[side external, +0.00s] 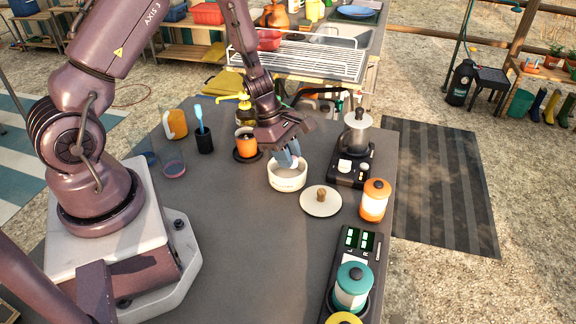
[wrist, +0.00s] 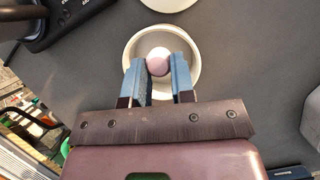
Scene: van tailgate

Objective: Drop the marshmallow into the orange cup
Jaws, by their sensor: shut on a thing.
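A pale pinkish marshmallow (wrist: 158,61) shows between my fingertips in the wrist view. My gripper (wrist: 160,68) is shut on it, with the fingers pointing down into a white bowl (wrist: 129,50). In the side view my gripper (side external: 288,163) reaches into the same bowl (side external: 288,182), and the marshmallow is hidden there. I cannot tell whether the marshmallow still touches the bowl's floor. The orange cup (side external: 246,145) stands upright on a dark saucer (side external: 236,157), left of and behind the bowl in the side view.
A pale lid with a knob (side external: 321,201) lies right of the bowl. A black appliance with a glass jar (side external: 354,150) and an orange-topped canister (side external: 374,201) stand farther right. A black holder with a blue brush (side external: 204,140) stands left of the cup.

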